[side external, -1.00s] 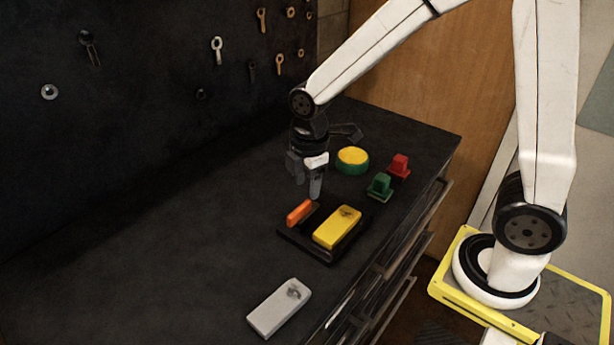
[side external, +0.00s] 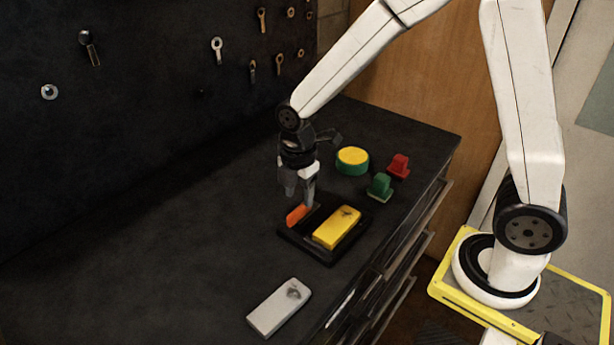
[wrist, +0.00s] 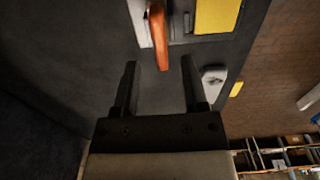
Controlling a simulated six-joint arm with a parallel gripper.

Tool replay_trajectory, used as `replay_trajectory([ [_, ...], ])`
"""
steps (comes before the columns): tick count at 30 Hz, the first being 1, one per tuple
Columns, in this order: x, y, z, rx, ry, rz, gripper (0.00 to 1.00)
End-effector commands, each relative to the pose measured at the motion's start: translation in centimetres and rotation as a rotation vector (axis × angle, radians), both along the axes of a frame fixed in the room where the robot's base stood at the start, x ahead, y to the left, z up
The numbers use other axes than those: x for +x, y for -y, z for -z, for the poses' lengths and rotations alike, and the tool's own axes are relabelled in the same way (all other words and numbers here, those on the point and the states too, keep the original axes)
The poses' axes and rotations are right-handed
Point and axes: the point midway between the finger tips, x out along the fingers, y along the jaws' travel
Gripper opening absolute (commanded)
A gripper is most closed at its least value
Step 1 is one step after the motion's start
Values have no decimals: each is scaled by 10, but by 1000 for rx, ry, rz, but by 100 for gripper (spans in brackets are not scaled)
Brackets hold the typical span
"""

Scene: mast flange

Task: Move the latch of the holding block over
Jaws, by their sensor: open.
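The holding block (side external: 325,256) is a dark base on the bench top, bearing a yellow block (side external: 338,228). Its orange latch (side external: 297,215) is at the left side of the base. In the wrist view the latch (wrist: 159,35) points down the picture beside the yellow block (wrist: 215,14). My gripper (side external: 299,198) is open and empty, low over the latch. In the wrist view the latch's near end reaches the gap between the fingertips (wrist: 160,64). Neither finger visibly touches it; I cannot tell the height between them.
A pale grey block (side external: 279,307) lies at the front of the bench. A green and yellow round button (side external: 352,160), a green piece (side external: 380,187) and a red piece (side external: 398,166) stand behind the holding block. Hooks and keys hang on the dark wall. Bench at left is clear.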

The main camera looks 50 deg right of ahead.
Motion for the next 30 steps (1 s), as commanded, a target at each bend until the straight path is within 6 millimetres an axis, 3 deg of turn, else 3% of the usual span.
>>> replay_trajectory([
  [12,0,0,42,-1,-2,1,56],
  [25,0,0,47,0,0,1,56],
  [30,0,0,47,0,0,1,2],
])
